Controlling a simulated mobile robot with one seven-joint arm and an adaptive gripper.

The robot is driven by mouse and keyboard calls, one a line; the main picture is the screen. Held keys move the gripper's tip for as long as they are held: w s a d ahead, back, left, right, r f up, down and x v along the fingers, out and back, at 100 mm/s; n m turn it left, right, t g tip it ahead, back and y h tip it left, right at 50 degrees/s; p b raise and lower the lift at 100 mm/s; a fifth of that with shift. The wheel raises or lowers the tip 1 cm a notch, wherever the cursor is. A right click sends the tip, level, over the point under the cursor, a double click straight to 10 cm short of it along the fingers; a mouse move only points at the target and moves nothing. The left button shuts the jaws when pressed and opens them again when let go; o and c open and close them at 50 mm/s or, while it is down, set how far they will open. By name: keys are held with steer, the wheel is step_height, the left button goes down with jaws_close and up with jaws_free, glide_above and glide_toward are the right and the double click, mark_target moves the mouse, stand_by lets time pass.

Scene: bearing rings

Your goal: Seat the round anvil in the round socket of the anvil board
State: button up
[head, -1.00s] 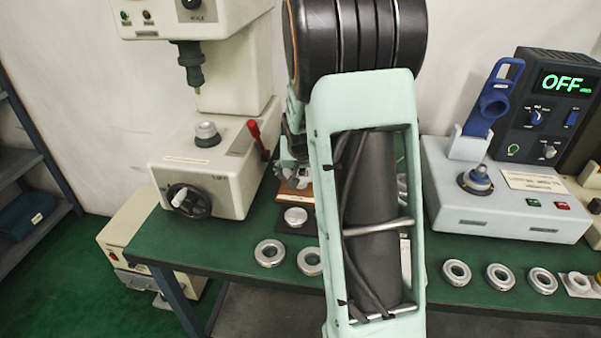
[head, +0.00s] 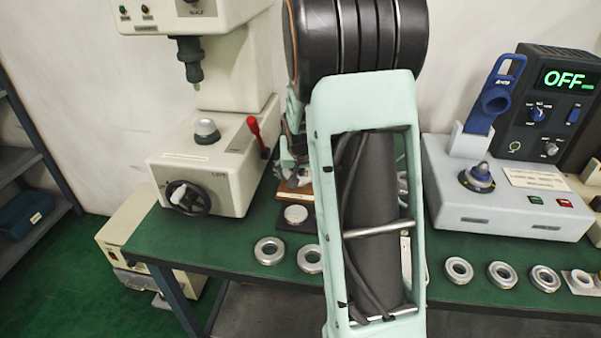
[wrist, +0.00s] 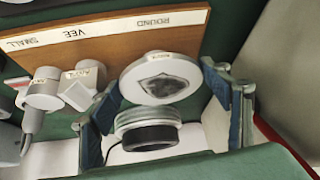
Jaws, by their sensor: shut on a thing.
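The anvil board (wrist: 110,38) is a brown plate with labels SMALL, VEE and ROUND across the top of the wrist view. The round anvil (wrist: 160,92) is a pale, labelled disc with a dark grey patch on its face. It is between the blue-padded fingers of my gripper (wrist: 166,90), shut on it, and overlaps the board's edge near the ROUND label. The round socket cannot be made out. A grey cylindrical piece with a dark lower part (wrist: 147,130) shows below the disc; whether they join is unclear. In the head view the board (head: 293,197) is partly hidden behind my arm.
Two pale labelled pieces (wrist: 45,92) (wrist: 82,90) stand left of my gripper along the board. A press (head: 205,165) is at the left, a heater unit (head: 505,190) at the right. Metal rings (head: 269,251) (head: 459,271) lie along the green bench's front.

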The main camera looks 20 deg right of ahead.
steer(key=shift+d, duration=0.1)
steer(key=shift+r+p, duration=0.3)
steer(key=shift+r, duration=0.25)
stand_by(0.8)
steer(key=shift+f+b, duration=0.65)
steer(key=shift+b, duration=0.15)
stand_by(0.8)
steer(key=shift+r, duration=0.15)
steer(key=shift+r+p, duration=0.35)
steer(key=shift+r, duration=0.15)
steer(key=o, duration=1.9)
steer(key=shift+c, duration=0.2)
